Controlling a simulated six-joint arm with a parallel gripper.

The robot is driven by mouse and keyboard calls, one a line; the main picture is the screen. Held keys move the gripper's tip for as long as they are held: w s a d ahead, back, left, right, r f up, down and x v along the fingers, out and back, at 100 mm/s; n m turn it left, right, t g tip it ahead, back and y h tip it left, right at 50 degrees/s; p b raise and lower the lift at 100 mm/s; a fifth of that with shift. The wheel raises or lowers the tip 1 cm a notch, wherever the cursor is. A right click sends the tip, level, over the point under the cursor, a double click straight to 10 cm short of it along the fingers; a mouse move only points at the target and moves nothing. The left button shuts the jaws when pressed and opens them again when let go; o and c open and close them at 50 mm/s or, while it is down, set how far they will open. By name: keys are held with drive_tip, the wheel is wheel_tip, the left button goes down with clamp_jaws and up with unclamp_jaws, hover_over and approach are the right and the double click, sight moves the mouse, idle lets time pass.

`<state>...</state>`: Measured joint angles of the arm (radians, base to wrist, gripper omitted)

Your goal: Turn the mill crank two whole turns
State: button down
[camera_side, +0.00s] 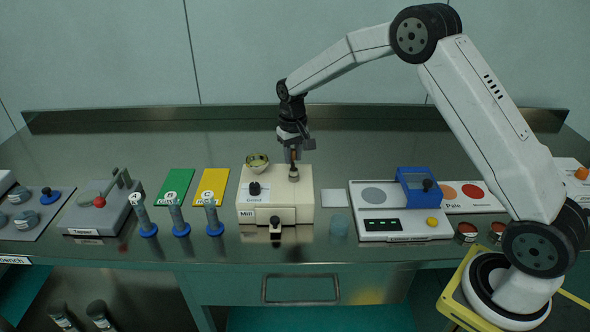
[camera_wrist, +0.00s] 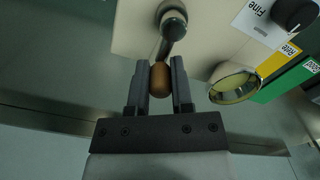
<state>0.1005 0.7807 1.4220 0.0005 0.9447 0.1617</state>
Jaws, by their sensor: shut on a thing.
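The mill (camera_side: 303,213) is a cream box with a "Mill" label, standing mid-bench in the side view. Its crank (camera_wrist: 173,24) shows in the wrist view as a dark arm on a round hub, with a brown wooden knob (camera_wrist: 161,80) at its end. My gripper (camera_wrist: 160,75) has its two dark fingers on either side of the knob and is shut on it. In the side view my gripper (camera_side: 293,155) is over the back right part of the mill top, and the knob is partly hidden by the fingers.
A brass-coloured bowl (camera_side: 257,162) and a black dial (camera_side: 254,188) are on the mill's left side, close to my gripper. Green (camera_side: 174,186) and yellow (camera_side: 212,186) cards lie left. A white device with a blue lid (camera_side: 417,186) stands right. The bench behind the mill is clear.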

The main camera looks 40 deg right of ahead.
sight(308, 175)
drive_tip(key=shift+d+r, duration=0.3)
drive_tip(key=shift+d, duration=0.05)
idle(0.3)
drive_tip(key=shift+s+d+f, duration=0.1)
drive_tip(key=shift+s+d, duration=0.35)
drive_tip(key=shift+s, duration=0.35)
drive_tip(key=shift+s+f, duration=0.1)
drive_tip(key=shift+s, duration=0.15)
drive_tip(key=shift+s+f, duration=0.2)
drive_tip(key=shift+s, duration=0.7)
